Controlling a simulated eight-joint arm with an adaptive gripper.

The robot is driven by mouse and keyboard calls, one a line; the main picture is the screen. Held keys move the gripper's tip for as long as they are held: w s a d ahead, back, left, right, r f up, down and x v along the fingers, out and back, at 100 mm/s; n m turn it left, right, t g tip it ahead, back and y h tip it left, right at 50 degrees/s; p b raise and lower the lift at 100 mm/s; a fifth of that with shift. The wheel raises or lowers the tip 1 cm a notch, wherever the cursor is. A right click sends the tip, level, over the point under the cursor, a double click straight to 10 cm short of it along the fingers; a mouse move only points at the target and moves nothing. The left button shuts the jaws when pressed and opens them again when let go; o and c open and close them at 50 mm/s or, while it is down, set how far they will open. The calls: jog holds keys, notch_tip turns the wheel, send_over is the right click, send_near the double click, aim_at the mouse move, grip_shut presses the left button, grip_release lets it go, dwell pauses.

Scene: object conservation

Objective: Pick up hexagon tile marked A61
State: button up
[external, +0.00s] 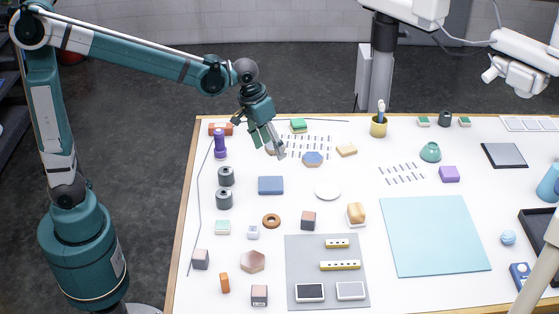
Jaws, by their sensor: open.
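A blue hexagon tile with a brown edge (312,159) lies flat near the back of the white table. A pinkish-brown hexagon tile (253,262) lies near the front left. No A61 mark is readable on either tile at this size. My gripper (268,147) is open and points down over the back left of the table, left of the blue hexagon tile and apart from it in the picture. Its height above the table is hard to tell. A small brownish thing shows partly behind the fingers, and its shape is mostly hidden.
A purple bottle-like piece (220,145), a red block (220,129) and a green sponge-like block (298,126) stand around the gripper. Rows of thin dark pins lie beside the blue tile. A blue block (271,185) and a white disc (328,191) are in front.

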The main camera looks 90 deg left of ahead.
jog(key=w+a+f+n+g+p, duration=0.2)
jog(key=w+a+p, duration=0.3)
jog(key=w+a, duration=0.35)
jog(key=n+p, duration=0.3)
jog(key=p, duration=0.1)
send_near(313, 156)
jog(key=shift+d+f+g+h, duration=0.1)
jog(key=shift+d+g+h, duration=0.2)
jog(key=shift+g, duration=0.1)
jog(key=shift+w+a+f+p, duration=0.25)
jog(key=shift+a+f+p, duration=0.15)
jog(key=shift+f, duration=0.1)
jog(key=shift+f, duration=1.3)
jog(key=shift+w+a+f, duration=0.1)
jog(key=shift+w+f, duration=0.05)
jog(key=shift+f, duration=1.15)
jog(key=shift+w+a+f, duration=0.1)
jog(key=shift+w+f, duration=0.05)
jog(key=shift+f, duration=1.15)
